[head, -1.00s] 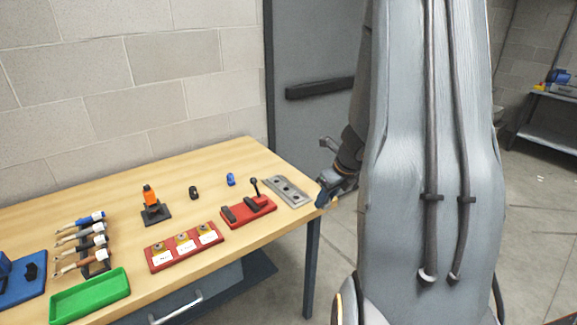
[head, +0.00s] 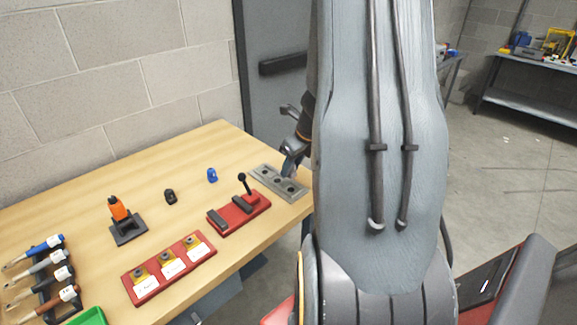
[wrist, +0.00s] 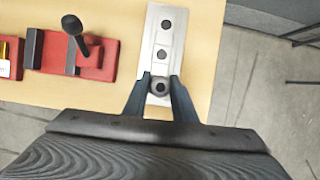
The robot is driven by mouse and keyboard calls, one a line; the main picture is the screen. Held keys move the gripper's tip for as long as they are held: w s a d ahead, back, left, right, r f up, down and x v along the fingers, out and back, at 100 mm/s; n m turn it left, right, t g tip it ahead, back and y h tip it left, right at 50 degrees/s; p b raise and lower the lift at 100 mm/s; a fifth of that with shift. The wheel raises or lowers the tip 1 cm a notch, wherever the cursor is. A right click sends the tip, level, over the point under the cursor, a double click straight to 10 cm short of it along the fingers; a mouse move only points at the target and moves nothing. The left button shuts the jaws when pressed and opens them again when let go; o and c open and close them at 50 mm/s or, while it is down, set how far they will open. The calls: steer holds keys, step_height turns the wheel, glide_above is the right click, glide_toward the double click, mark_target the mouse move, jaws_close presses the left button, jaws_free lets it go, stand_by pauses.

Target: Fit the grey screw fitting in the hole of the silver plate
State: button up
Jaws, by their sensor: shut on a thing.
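The silver plate (head: 299,190) lies at the right end of the wooden table. It also shows in the wrist view (wrist: 151,38), with two dark holes clear of my gripper. My gripper (wrist: 160,82) is over the plate's near end, with one finger on each side of it. It is shut on the grey screw fitting (wrist: 160,88), a small round piece at the plate's near hole. I cannot tell whether the fitting is above the hole or in it. In the head view my gripper (head: 289,168) is at the plate, partly hidden by my arm.
A red base with a black lever (head: 243,203) stands just left of the plate. A blue part (head: 212,175), a black part (head: 170,196) and a red tray with yellow pieces (head: 170,269) lie further left. The table's edge is close to the plate's right.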

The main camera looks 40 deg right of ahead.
mark_target(291, 178)
steer(key=shift+f+b, duration=2.2)
steer(key=shift+f, duration=0.15)
steer(key=shift+f, duration=0.1)
steer(key=o, duration=1.1)
steer(key=p+v, duration=0.1)
steer(key=v, duration=0.6)
steer(key=shift+s+r, duration=0.15)
steer(key=shift+r, duration=0.25)
